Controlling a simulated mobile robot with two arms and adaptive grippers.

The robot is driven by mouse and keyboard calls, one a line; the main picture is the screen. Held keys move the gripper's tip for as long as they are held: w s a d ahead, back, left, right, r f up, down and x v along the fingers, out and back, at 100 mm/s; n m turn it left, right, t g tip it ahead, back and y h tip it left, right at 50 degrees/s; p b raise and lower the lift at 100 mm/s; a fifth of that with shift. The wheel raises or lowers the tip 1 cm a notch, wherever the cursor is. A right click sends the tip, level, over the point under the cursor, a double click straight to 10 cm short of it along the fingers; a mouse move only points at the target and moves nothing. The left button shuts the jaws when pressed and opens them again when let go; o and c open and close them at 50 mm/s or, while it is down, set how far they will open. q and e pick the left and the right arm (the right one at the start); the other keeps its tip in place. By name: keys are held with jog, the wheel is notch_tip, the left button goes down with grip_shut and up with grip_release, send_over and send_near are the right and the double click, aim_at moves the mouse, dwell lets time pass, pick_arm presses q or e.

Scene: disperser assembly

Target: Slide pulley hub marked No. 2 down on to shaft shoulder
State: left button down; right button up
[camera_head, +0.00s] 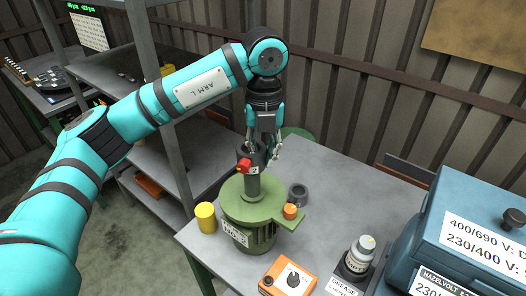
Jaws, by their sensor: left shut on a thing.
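The pulley hub (245,153) is a dark grey cylinder with a red knob-like part (243,166) and a small white tag (254,170) at its front; the mark on the tag is too small to read surely. My left gripper (262,148) comes down from above and is shut on the hub. The hub is directly over the green upright neck (252,188) of the green motor-like unit (238,208), which carries a white label at its front. The shaft and its shoulder are hidden, and I cannot tell whether the hub touches the neck. My right gripper is not in view.
On the grey table (325,178) stand a yellow cylinder (206,217), a dark grey ring (298,194), an orange box with a black knob (288,278), a grease container (357,257) and a large blue case (475,225). A shelf post (165,110) stands behind my left arm. The table's back is clear.

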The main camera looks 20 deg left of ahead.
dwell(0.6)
pick_arm(q)
jog(key=shift+f+b, duration=1)
jog(key=shift+f, duration=0.05)
jog(key=shift+r, duration=0.15)
jog(key=shift+r+p, duration=0.5)
jog(key=shift+r, duration=0.2)
jog(key=shift+b, duration=0.35)
dwell(1.4)
jog(key=shift+f+b, duration=0.65)
jog(key=shift+f, duration=0.2)
jog(key=c, duration=1.4)
grip_release()
jog(key=shift+o, duration=0.3)
